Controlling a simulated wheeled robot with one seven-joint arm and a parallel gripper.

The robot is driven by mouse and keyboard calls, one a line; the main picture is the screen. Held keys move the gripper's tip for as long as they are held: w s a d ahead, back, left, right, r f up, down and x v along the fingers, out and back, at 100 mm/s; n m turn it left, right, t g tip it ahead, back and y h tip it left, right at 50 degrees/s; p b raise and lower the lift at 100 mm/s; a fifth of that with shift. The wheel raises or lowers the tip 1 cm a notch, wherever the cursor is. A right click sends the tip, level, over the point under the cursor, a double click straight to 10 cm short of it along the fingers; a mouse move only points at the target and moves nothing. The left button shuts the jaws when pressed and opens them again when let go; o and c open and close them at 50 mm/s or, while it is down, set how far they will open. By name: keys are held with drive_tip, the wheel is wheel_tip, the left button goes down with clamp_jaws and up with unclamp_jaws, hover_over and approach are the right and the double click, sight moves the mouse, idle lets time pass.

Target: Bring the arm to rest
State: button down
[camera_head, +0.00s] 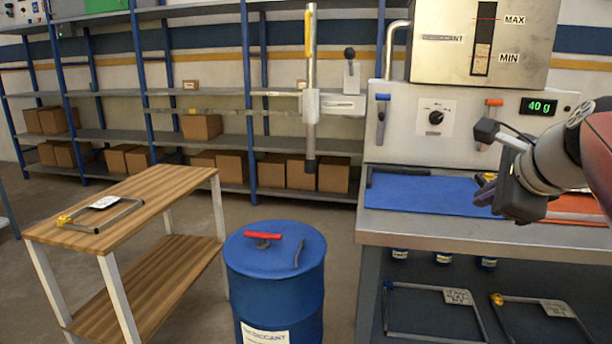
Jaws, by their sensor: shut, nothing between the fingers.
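My gripper (484,190) is at the right, at the end of my arm, which reaches in from the right edge. It points left and downward over the workbench, above the blue mat (425,193). Its fingers look small and dark, appear shut, and hold nothing that I can see. The grey and black wrist hides part of the bench and panel behind it. Whether the fingers touch anything on the bench is hard to tell, but they seem apart from it.
A blue drum (275,262) with a red-handled lid stands front centre. A wooden cart (150,195) holds a frame at left. Floor between cart and drum is narrow.

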drive_tip(key=s+a+f+n+g, duration=0.2)
drive_tip(key=s+a+f+n, duration=0.5)
drive_tip(key=f+n, duration=0.4)
drive_tip(key=s+a+f+n+g, duration=0.2)
drive_tip(key=s+a+f+n, duration=0.5)
drive_tip(key=f+n, duration=0.5)
drive_tip(key=shift+s+a, duration=0.3)
drive_tip(key=shift+a, duration=0.85)
